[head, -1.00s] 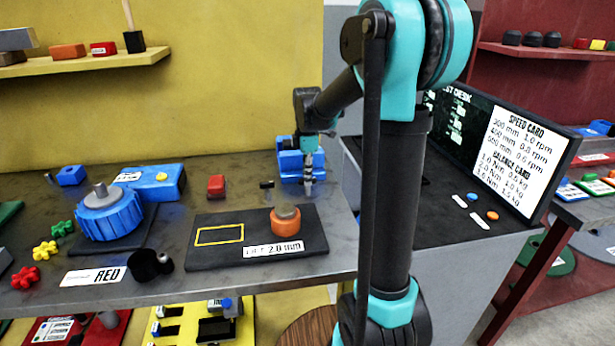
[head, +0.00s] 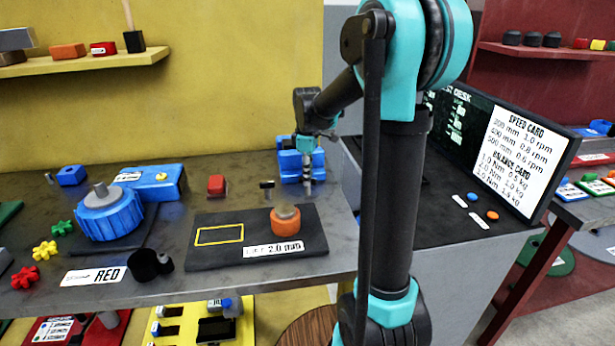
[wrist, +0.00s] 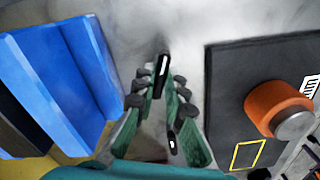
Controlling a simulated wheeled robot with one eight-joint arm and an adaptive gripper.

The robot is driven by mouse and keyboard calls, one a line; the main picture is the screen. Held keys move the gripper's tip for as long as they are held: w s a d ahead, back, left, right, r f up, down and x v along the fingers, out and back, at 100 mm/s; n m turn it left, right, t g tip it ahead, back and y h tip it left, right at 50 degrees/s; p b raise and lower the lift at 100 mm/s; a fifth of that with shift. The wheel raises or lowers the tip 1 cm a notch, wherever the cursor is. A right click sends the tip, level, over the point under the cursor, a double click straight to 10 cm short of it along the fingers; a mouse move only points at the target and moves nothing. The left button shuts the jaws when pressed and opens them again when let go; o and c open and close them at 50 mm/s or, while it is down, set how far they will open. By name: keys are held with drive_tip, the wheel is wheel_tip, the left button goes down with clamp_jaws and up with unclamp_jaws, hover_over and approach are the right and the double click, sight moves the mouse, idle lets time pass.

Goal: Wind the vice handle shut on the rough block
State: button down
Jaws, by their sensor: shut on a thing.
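The blue vice (head: 288,162) stands at the back right of the grey bench, partly hidden behind my gripper. In the wrist view its blue body (wrist: 60,85) fills the left side. My gripper (head: 307,183) points down at the vice's front. In the wrist view the fingers (wrist: 160,92) are closed around a slim dark bar with a pale stripe (wrist: 163,66), which looks like the vice handle. A rough block between the vice jaws cannot be made out in either view.
A black plate (head: 262,255) with an orange knob (head: 285,221) lies in front of the vice. A small red block (head: 216,185) and a blue drum (head: 108,216) stand to the left. A dark panel with cards (head: 510,160) rises at the right.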

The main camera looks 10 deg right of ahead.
drive_tip(key=m, duration=0.6)
drive_tip(key=shift+m, duration=0.3)
drive_tip(key=m, duration=1.2)
drive_tip(key=shift+m, duration=0.3)
drive_tip(key=m, duration=0.7)
drive_tip(key=c, duration=1.6)
unclamp_jaws()
